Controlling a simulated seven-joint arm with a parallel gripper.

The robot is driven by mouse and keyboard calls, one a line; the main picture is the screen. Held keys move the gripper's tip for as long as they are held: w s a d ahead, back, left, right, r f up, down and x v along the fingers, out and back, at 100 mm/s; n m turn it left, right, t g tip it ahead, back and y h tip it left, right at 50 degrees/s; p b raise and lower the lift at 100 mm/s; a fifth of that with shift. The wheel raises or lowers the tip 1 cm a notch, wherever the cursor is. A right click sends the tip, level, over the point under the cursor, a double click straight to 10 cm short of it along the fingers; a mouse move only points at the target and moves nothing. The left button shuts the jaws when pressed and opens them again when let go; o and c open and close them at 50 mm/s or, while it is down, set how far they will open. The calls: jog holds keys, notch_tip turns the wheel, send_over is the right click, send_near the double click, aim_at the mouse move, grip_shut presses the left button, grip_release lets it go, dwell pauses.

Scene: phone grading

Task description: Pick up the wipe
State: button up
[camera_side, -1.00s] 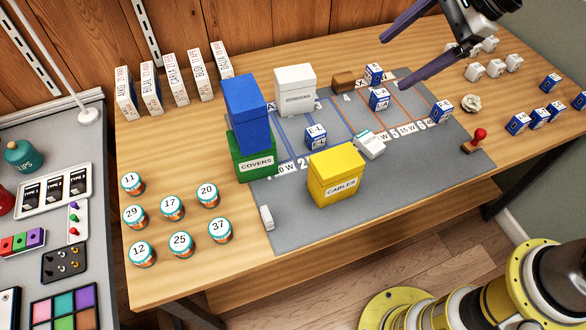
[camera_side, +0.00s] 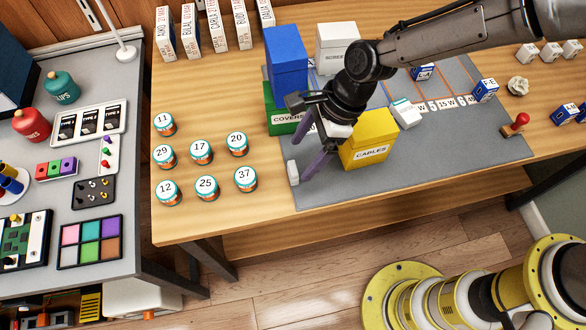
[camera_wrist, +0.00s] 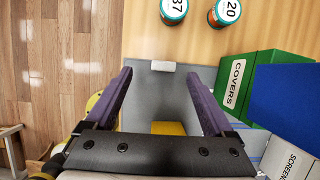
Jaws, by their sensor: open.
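A small white block (camera_side: 293,172), which looks like the wipe, rests at the near left corner of the grey mat (camera_side: 420,160). In the wrist view the white block (camera_wrist: 163,66) lies between and slightly beyond the fingertips. My gripper (camera_side: 303,163) is open and empty, with its purple fingers pointing down beside the white block. It is also open in the wrist view (camera_wrist: 159,75). I cannot tell the exact height of the tips above the mat. A crumpled off-white piece (camera_side: 517,86) lies farther right on the table.
The yellow CABLES box (camera_side: 370,138) stands close to the right of my gripper. The green COVERS box (camera_side: 283,121) and blue box (camera_side: 287,60) stand behind it. Several numbered jars (camera_side: 206,188) stand to the left. The table's front edge is near.

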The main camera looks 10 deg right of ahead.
aim_at(293, 168)
jog(key=x, duration=0.7)
jog(key=shift+w+d+f, duration=0.2)
jog(key=shift+w, duration=0.15)
grip_shut()
jog(key=shift+r, duration=0.15)
